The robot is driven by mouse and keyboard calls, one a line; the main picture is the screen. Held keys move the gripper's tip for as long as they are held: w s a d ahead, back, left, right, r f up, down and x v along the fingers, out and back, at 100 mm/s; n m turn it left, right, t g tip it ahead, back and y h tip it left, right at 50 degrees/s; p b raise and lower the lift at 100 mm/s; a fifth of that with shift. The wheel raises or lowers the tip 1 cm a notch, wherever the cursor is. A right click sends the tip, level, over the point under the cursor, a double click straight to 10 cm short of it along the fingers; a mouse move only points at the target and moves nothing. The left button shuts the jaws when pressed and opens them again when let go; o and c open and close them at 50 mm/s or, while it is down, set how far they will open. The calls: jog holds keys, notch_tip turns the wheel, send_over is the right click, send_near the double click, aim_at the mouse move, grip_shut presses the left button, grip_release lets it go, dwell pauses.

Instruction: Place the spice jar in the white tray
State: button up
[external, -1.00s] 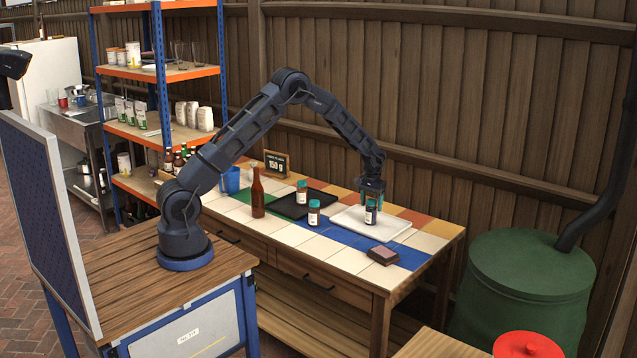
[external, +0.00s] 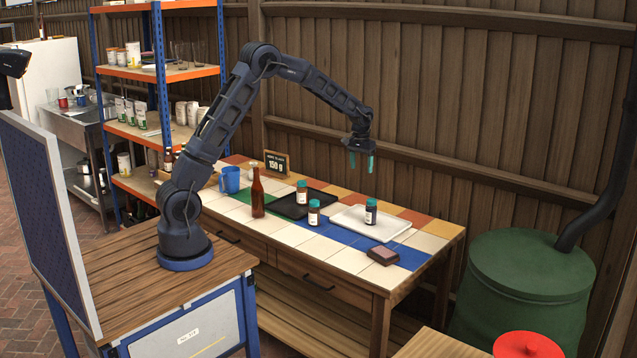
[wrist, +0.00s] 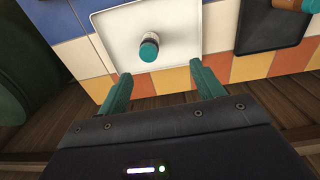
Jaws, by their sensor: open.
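A spice jar with a teal lid and white label (external: 371,212) stands upright in the white tray (external: 345,222). In the wrist view the same jar (wrist: 149,47) is seen from above, inside the white tray (wrist: 185,65). My gripper (external: 361,162) is open and empty, raised well above the tray and apart from the jar. Its teal fingers also show in the wrist view (wrist: 162,90). A second similar jar (external: 314,213) stands on the tiles left of the tray. A third jar (external: 302,193) stands in the black tray (external: 286,208).
A brown bottle (external: 257,195), a blue mug (external: 230,180) and a small sign (external: 277,163) stand on the table's left part. A dark flat block (external: 382,255) lies near the front edge. A wooden fence is behind.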

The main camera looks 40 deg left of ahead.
jog(key=s+a+r+t, duration=0.1)
jog(key=s+a+r, duration=0.6)
jog(key=s+r, duration=0.4)
jog(key=s+a+r+t, duration=0.1)
jog(key=s+a+r, duration=0.7)
jog(key=s, duration=0.4)
jog(key=s+a+t, duration=0.1)
jog(key=s+a, duration=0.2)
jog(key=s, duration=1)
jog(key=s+a+t, duration=0.1)
jog(key=s+a, duration=0.2)
jog(key=s, duration=1)
jog(key=shift+a, duration=0.2)
